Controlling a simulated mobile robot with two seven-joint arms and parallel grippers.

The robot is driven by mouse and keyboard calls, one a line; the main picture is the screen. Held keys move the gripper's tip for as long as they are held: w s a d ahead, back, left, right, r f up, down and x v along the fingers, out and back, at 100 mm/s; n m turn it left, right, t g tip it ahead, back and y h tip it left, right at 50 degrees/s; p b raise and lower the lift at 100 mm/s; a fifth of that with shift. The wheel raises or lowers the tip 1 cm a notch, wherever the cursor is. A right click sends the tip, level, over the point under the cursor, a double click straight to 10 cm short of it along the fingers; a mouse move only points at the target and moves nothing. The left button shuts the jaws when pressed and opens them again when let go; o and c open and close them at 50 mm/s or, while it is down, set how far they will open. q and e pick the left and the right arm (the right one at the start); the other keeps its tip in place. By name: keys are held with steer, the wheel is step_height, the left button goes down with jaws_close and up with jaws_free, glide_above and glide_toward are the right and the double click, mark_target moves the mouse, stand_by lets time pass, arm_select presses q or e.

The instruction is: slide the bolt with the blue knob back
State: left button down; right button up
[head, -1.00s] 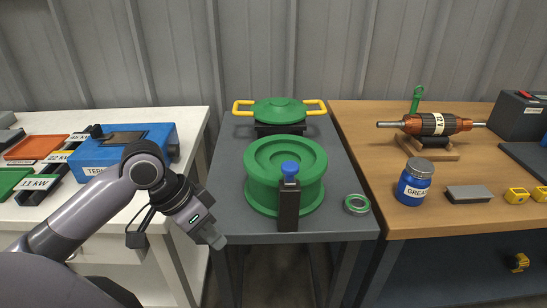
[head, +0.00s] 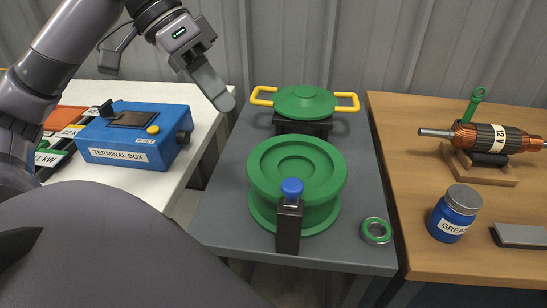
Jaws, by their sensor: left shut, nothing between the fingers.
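The blue knob (head: 292,188) sits on top of a dark upright block (head: 288,227) at the front of the grey table. The block stands against the front of a round green housing (head: 268,168) with a stepped, recessed top. The bolt itself is not clearly seen apart from the knob. My left gripper (head: 222,98) is shut and empty, above the grey table's left edge, to the left of and behind the knob and apart from it. My right gripper is not in view.
A green lid (head: 303,101) with yellow handles rests on a dark stand behind the housing. A green-and-steel ring (head: 376,231) lies at the front right. A blue terminal box (head: 135,137) is left; a grease jar (head: 454,212) and rotor (head: 496,137) are right.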

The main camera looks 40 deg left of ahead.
mark_target(292, 190)
arm_select(q)
steer(key=x, duration=1)
steer(key=shift+f, duration=0.15)
steer(key=d, duration=0.2)
steer(key=shift+s+d+f, duration=0.1)
steer(key=shift+s+d, duration=0.15)
steer(key=shift+s, duration=0.05)
steer(key=shift+s+d+f, duration=0.15)
steer(key=shift+s+d, duration=0.05)
steer(key=shift+d, duration=0.45)
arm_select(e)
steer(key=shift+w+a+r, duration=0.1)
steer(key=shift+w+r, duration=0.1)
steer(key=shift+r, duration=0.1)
arm_select(q)
steer(key=shift+p, duration=0.3)
